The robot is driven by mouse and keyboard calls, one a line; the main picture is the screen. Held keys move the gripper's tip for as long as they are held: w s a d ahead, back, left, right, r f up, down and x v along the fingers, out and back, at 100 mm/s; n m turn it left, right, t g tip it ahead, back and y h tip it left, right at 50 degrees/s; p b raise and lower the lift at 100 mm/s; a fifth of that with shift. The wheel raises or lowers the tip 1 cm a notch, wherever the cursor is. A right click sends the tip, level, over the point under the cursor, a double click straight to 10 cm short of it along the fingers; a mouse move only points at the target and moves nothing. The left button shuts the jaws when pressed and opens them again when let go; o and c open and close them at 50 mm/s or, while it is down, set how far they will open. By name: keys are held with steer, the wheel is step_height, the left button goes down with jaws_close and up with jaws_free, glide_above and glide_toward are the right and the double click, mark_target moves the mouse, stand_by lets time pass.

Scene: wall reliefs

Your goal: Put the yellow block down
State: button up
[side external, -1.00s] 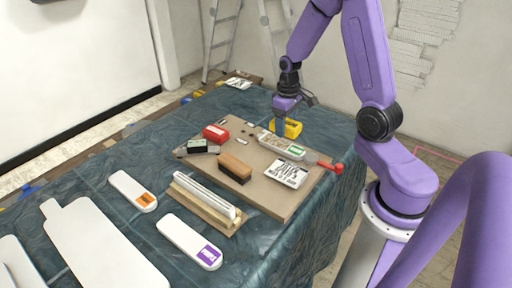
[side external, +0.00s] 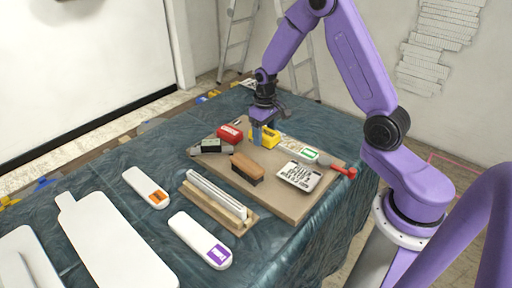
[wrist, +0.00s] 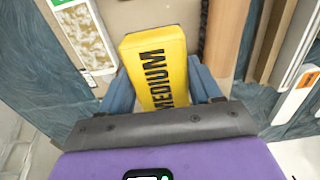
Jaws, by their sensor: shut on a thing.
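The yellow block (side external: 268,138), marked MEDIUM, is between the blue fingers of my gripper (side external: 264,131), which is shut on it. In the side view they are over the back part of the brown board (side external: 300,207), between the red block and the white tray. The wrist view shows the yellow block (wrist: 155,65) gripped between both fingers of my gripper (wrist: 162,88), its lettered face towards the camera. I cannot tell whether its underside touches the board.
A red block (side external: 230,133), a wooden-backed brush (side external: 246,166), a white tray (side external: 297,148) and a lettered plate (side external: 299,176) lie on the board. A white-railed wooden holder (side external: 217,198) stands at its front left. Bare board shows at the front right.

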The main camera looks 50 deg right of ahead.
glide_above(256, 154)
steer(key=f, duration=0.5)
steer(key=shift+s+a, duration=0.1)
steer(key=shift+s, duration=0.1)
steer(key=shift+w+f, duration=0.2)
steer(key=shift+f, duration=1.45)
steer(key=o, duration=1.1)
steer(key=shift+f, duration=0.15)
step_height(256, 154, up, 12)
steer(key=shift+r, duration=0.25)
